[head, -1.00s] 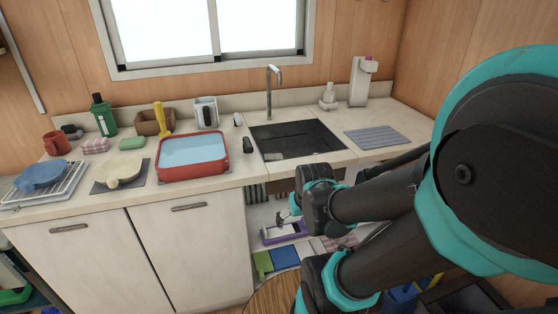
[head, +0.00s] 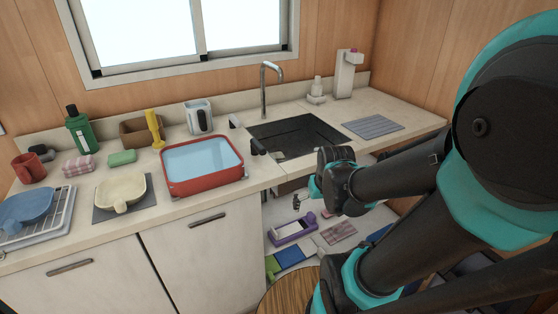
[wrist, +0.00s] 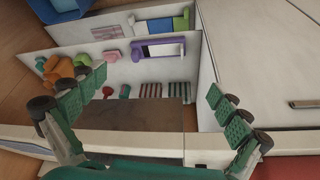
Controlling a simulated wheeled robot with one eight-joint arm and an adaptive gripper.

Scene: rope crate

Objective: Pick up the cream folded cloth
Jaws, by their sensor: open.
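The cream folded cloth appears as a small pale patch in the open drawer under the sink, in the head view (head: 319,245) between a blue folded cloth (head: 290,256) and a pink checked cloth (head: 339,232). In the wrist view the pale cloth (wrist: 137,27) is near the far wall, between blue and pink cloths. My gripper (wrist: 155,88) has its two green-padded fingers wide apart with nothing between them. It is above the drawer, short of the cloth row.
A purple tray (head: 292,229) with a pale inside stands beside the cloths. Striped items (wrist: 150,90) lie nearer in the drawer. The drawer walls, cabinet fronts (head: 199,262) and sink counter (head: 262,178) bound the space. A red basin (head: 203,188) stands on the counter.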

